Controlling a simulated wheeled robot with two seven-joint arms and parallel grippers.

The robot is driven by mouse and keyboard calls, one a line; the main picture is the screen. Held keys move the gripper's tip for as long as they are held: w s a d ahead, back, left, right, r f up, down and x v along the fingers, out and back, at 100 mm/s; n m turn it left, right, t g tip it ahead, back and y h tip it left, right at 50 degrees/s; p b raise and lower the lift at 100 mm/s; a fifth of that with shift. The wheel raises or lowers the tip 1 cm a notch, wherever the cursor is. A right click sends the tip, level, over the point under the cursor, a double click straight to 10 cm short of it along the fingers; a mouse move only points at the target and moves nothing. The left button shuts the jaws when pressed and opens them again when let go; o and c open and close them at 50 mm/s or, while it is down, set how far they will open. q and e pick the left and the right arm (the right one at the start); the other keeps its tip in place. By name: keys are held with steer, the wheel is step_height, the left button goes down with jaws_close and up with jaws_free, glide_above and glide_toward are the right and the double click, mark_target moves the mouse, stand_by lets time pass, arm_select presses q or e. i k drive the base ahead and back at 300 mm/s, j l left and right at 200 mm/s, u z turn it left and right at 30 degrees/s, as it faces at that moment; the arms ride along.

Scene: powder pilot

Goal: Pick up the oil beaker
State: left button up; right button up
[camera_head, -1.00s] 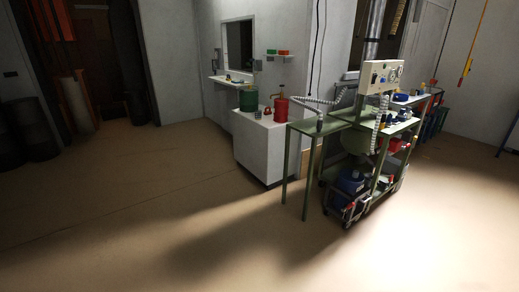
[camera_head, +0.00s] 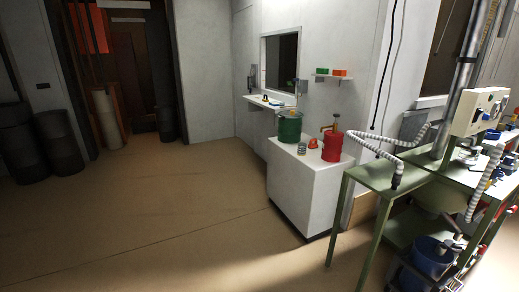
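A small grey beaker-like vessel (camera_head: 302,148) stands on top of the white cabinet (camera_head: 300,190); it may be the oil beaker, but it is too small to tell. A green drum (camera_head: 290,129) stands just behind and left of it. A red can (camera_head: 332,147) with a brass-coloured tap (camera_head: 331,123) stands to its right. A small red-orange object (camera_head: 313,143) sits between the vessel and the can. Neither of my grippers is in view.
A green workbench (camera_head: 380,178) with a ribbed hose (camera_head: 372,149) and a control box stands at the right, with a blue bucket (camera_head: 432,255) below it. Dark barrels (camera_head: 48,150) stand at the far left. The brown floor before the cabinet is clear.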

mark_target(302, 147)
steer(key=i+j+z, duration=0.2)
steer(key=i, duration=0.35)
steer(key=i+z, duration=0.2)
steer(key=i, duration=0.35)
steer(key=i+j+z, duration=0.2)
steer(key=i, duration=0.35)
steer(key=j, duration=0.1)
